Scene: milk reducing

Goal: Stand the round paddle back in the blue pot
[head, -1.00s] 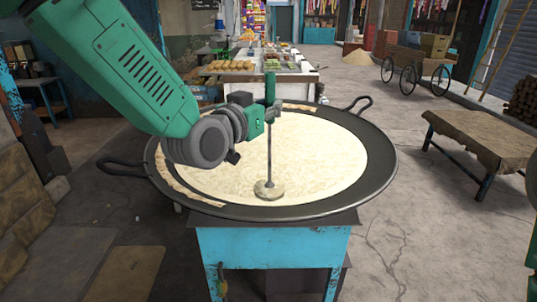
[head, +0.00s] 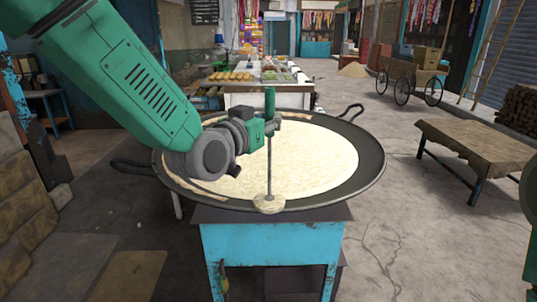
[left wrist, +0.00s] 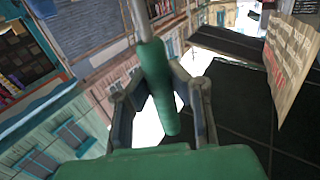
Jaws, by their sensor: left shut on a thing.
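The round paddle has a green handle (head: 269,101), a thin metal rod (head: 269,168) and a pale-coated round disc (head: 270,204) at the bottom. It is upright, with the disc in front of the near rim of the wide pan (head: 371,181); I cannot tell whether it touches the rim. My left gripper (head: 274,121) is shut on the green handle. In the left wrist view, the gripper (left wrist: 163,98) has its fingers on both sides of the handle (left wrist: 157,88). I cannot make out a blue pot. My right gripper is not in view.
The pan holds a wide layer of creamy milk (head: 310,160) and sits on a blue stand (head: 268,245). A low wooden table (head: 475,145) stands at the right, a cart (head: 415,70) behind it. A stall with food (head: 262,80) is beyond the pan.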

